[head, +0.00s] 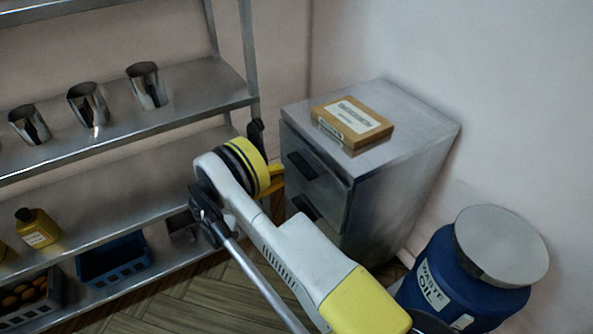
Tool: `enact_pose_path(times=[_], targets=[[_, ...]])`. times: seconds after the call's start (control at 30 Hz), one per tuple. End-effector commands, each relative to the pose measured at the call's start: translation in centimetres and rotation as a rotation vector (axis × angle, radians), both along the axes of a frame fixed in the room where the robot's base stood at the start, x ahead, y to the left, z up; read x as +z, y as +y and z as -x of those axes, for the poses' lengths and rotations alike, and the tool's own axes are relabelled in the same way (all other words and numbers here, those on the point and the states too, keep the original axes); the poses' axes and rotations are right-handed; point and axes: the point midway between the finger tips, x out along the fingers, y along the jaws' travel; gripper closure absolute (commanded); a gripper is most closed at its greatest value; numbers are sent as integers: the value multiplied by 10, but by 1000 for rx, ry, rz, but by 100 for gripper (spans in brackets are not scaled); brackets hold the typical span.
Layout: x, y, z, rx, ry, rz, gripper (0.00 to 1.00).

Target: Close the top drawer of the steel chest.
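The steel chest (400,165) stands against the wall right of centre in the head view. Its top drawer (322,158) has a dark handle (302,165) and faces left toward the shelves. The drawer front looks nearly flush with the chest; I cannot tell whether a small gap is left. A lower dark handle (305,207) shows partly below it. My arm reaches up from the bottom, and its wrist is just left of the drawer front.
A cardboard box (352,122) with a white label lies on the chest. A blue waste oil drum (440,285) with a grey lid stands at the lower right. A steel shelf rack (180,105) with metal cups, bottles and crates fills the left. Wooden floor shows between.

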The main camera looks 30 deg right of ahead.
Motion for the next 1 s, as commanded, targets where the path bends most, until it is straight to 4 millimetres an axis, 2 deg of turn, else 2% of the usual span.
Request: enact_pose_path(times=[0.2,0.4,0.53,0.8,0.87,0.9,1.0], targets=[[-3,-46,-1,-3,2,-2,66],[-2,-73,-2,-1,3,-2,66],[-1,-79,-3,0,3,-2,66],[0,-80,-3,1,4,-3,67],[0,-80,-3,1,4,-3,85],[0,-80,-3,1,4,-3,97],[0,-80,-3,1,4,-3,100]])
